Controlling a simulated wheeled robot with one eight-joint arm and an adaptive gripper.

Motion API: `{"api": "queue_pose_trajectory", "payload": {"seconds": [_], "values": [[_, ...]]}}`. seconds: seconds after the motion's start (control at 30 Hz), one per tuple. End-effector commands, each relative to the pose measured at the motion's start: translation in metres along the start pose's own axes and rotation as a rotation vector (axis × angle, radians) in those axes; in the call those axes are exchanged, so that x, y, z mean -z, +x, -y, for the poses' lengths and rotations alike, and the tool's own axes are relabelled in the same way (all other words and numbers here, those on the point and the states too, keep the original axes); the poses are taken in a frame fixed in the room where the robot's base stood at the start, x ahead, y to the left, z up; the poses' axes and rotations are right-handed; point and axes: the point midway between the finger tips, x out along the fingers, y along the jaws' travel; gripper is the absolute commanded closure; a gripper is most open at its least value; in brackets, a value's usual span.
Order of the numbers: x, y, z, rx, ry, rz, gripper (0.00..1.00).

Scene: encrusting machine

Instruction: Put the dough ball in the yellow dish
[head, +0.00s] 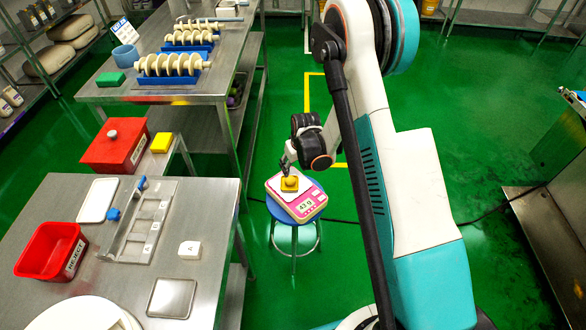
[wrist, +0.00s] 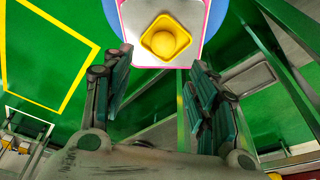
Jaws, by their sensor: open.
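The dough ball (wrist: 163,43) is a round yellow-orange lump. In the wrist view it sits inside the small square yellow dish (wrist: 184,41). The yellow dish (head: 294,186) stands on the plate of a pink and white scale (head: 309,203), whose display reads 43 g. My gripper (wrist: 160,62) is open and empty, its dark green fingers spread wide. The dish and ball lie beyond the fingertips in the wrist view. In the head view my gripper (head: 286,168) is right at the dish and partly covers it; whether it touches cannot be told.
The scale rests on a blue round stool (head: 282,212). At left a steel table (head: 205,262) holds a red REJECT bin (head: 45,255), a slotted metal holder (head: 140,235) and a white block (head: 189,250). A red lidded box (head: 112,150) and a yellow block (head: 162,142) stand behind.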

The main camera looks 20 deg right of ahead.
Motion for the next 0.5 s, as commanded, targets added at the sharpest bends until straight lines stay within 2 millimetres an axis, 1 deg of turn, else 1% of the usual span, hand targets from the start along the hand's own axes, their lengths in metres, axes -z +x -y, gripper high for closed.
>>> {"api": "queue_pose_trajectory", "payload": {"seconds": [0.03,0.17,0.27,0.37,0.47,0.5], "values": [[0.000,-0.007,0.000,0.000,0.000,0.000,0.47],[0.000,-0.016,0.000,0.000,0.000,-0.001,0.47],[0.003,-0.028,0.000,-0.002,0.003,-0.005,0.47],[0.008,-0.054,0.001,-0.006,0.009,-0.018,0.47],[0.012,-0.091,0.003,-0.012,0.017,-0.036,0.47],[0.014,-0.107,0.004,-0.015,0.021,-0.045,0.47]]}}
